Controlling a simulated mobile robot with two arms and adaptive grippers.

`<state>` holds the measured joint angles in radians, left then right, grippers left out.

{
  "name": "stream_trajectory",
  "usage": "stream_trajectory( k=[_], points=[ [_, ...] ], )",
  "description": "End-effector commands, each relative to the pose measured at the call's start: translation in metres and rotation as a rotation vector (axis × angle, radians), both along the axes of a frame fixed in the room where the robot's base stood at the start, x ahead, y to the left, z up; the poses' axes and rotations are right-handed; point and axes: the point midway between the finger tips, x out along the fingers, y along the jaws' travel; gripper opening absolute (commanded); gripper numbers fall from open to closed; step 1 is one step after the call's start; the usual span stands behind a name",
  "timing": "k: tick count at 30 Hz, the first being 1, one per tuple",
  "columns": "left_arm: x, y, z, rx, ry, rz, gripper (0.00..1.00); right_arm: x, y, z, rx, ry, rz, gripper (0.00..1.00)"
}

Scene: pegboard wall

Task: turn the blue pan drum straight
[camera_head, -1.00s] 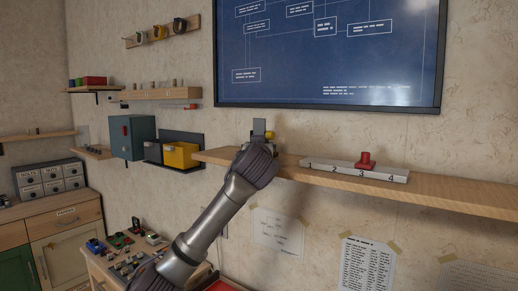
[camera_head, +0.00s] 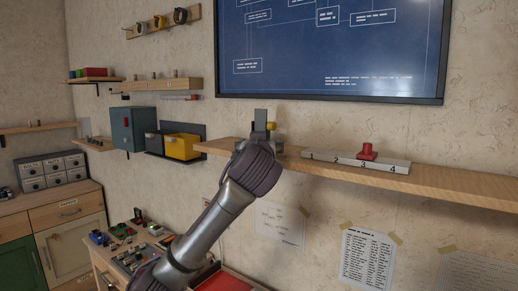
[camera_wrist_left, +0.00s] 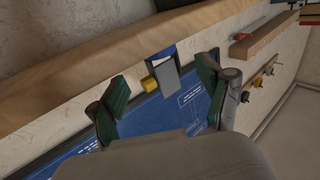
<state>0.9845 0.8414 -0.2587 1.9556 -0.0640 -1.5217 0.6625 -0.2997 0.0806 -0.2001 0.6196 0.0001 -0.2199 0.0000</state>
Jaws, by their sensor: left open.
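A small device stands on the wall shelf (camera_head: 440,183), with a blue part (camera_wrist_left: 158,51), a grey upright plate (camera_wrist_left: 165,78) and a yellow knob (camera_wrist_left: 149,83) in the left wrist view. The blue part appears to be the pan drum; its turn angle is hard to tell. In the head view, the grey plate (camera_head: 260,117) and yellow knob (camera_head: 271,126) show above my wrist, which hides the rest. My left gripper (camera_wrist_left: 163,76) is open, its green-padded fingers on either side of the plate with gaps visible. My right gripper is not in view.
A white numbered strip (camera_head: 325,157) with a red knob (camera_head: 367,151) lies right on the shelf. A blue board (camera_head: 335,55) hangs above. A yellow bin (camera_head: 182,147) and blue-grey box (camera_head: 133,128) are left. The shelf's right end is clear.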

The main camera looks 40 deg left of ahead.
Motion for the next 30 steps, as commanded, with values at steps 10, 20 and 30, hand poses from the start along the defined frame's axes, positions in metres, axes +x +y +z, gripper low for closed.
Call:
stream_trajectory(
  k=[10, 20, 30],
  points=[
    [-0.030, -0.025, -0.001, -0.001, 0.001, 0.000, 0.78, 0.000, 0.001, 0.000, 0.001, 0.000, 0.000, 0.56],
    [-0.031, -0.026, -0.001, -0.001, 0.001, 0.000, 0.78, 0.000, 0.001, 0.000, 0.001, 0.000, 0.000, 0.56],
    [-0.031, -0.026, 0.000, -0.001, 0.001, 0.000, 0.78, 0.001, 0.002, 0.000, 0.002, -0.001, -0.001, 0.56]
  ],
)
